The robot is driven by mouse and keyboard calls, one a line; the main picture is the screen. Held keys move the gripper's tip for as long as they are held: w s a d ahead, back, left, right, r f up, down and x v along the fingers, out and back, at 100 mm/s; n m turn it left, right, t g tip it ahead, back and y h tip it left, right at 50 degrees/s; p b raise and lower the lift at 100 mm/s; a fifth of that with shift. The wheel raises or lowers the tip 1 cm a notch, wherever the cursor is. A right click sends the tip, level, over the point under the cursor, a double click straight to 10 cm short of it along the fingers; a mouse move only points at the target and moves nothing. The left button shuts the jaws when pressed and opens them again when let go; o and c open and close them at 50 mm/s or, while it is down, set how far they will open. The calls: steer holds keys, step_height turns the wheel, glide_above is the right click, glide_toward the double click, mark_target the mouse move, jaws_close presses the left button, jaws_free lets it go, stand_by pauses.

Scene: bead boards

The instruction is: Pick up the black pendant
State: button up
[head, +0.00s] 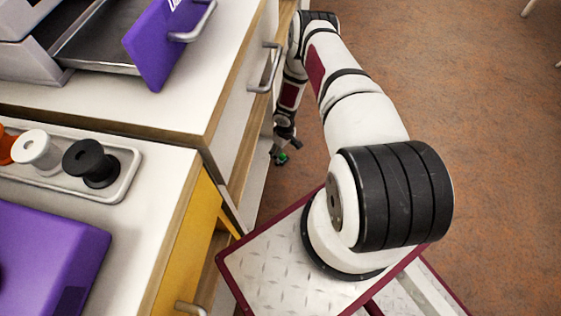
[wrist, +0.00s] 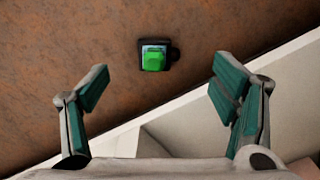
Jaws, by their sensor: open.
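In the wrist view, a small black piece with a bright green block on its face (wrist: 154,57) shows against the brown floor, ahead of my fingers and roughly centred between them. It may be the black pendant; I cannot tell for sure. My gripper (wrist: 161,72) is open, its two teal-padded fingers wide apart with nothing between them. In the head view, my gripper (head: 284,153) hangs low beside the white cabinet, small and partly unclear. A speck of green shows at its tip there.
A white cabinet (head: 235,150) with handles stands left of my arm. On the near counter, a grey tray (head: 128,186) holds a black spool (head: 90,160), a white spool (head: 37,150) and an orange one. A purple board (head: 60,260) lies nearer. Brown floor (head: 470,110) at right is clear.

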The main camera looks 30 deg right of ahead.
mark_target(284, 162)
steer(key=shift+f+b, duration=3.5)
steer(key=shift+f, duration=1.4)
steer(key=c, duration=1.2)
